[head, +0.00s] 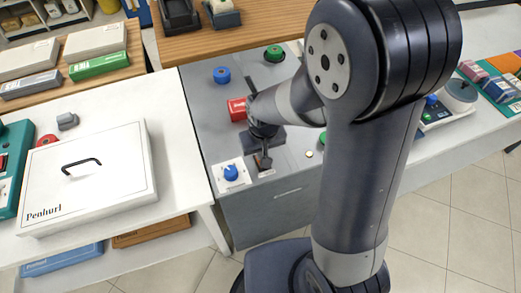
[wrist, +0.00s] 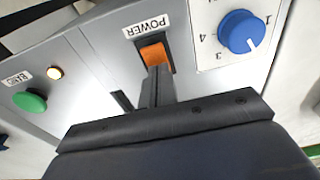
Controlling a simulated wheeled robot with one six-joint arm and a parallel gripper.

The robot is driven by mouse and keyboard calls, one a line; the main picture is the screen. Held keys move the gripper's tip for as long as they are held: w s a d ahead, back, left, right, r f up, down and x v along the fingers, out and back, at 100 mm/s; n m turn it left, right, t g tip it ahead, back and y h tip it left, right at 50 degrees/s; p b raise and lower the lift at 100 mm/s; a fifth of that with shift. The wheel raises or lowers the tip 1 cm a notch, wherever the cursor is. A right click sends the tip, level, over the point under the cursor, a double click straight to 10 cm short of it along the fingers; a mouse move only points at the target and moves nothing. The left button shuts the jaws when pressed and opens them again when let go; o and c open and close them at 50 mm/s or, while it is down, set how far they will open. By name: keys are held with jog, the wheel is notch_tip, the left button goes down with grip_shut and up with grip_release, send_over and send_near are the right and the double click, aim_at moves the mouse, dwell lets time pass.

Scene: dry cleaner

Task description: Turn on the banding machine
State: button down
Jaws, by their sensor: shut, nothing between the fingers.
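The banding machine (head: 282,212) is a grey cabinet with a sloped control panel, below the arm in the head view. Its orange rocker switch (wrist: 154,54), under a POWER label, shows in the wrist view. My gripper (wrist: 159,76) is shut and empty, with its fingertips at the switch's near edge; I cannot tell whether they press it. In the head view my gripper (head: 264,161) points down at the panel and mostly hides the switch. A small round lamp (wrist: 54,73) looks lit pale orange beside a green button (wrist: 30,102).
A blue dial (wrist: 241,31) on a white numbered plate lies close to the switch. A blue spool (head: 222,75), a red block (head: 237,109) and a green spool (head: 274,54) stand on the machine top. A white case (head: 90,178) lies on the left table.

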jog(key=shift+r, duration=0.1)
notch_tip(320, 180, up, 14)
jog(key=w+p, duration=0.2)
jog(key=p, duration=0.1)
jog(key=shift+w+a+f, duration=0.2)
jog(key=shift+w+a, duration=0.05)
jog(key=shift+a, duration=0.15)
jog(key=f, duration=0.3)
jog(key=s+f, duration=0.1)
jog(key=f, duration=0.5)
jog(key=shift+s+d, duration=0.25)
jog(key=shift+s, duration=0.1)
jog(key=shift+w+f+b, duration=0.1)
jog(key=shift+b, duration=0.65)
jog(key=shift+s+f+t+b, duration=0.15)
jog(key=shift+s+t+b, duration=0.25)
jog(key=shift+b, duration=0.85)
notch_tip(320, 180, up, 6)
jog(key=s, duration=0.1)
jog(key=shift+d+r+p, duration=0.2)
jog(key=shift+d+p, duration=0.05)
jog(key=shift+p, duration=0.15)
jog(key=shift+f, duration=0.1)
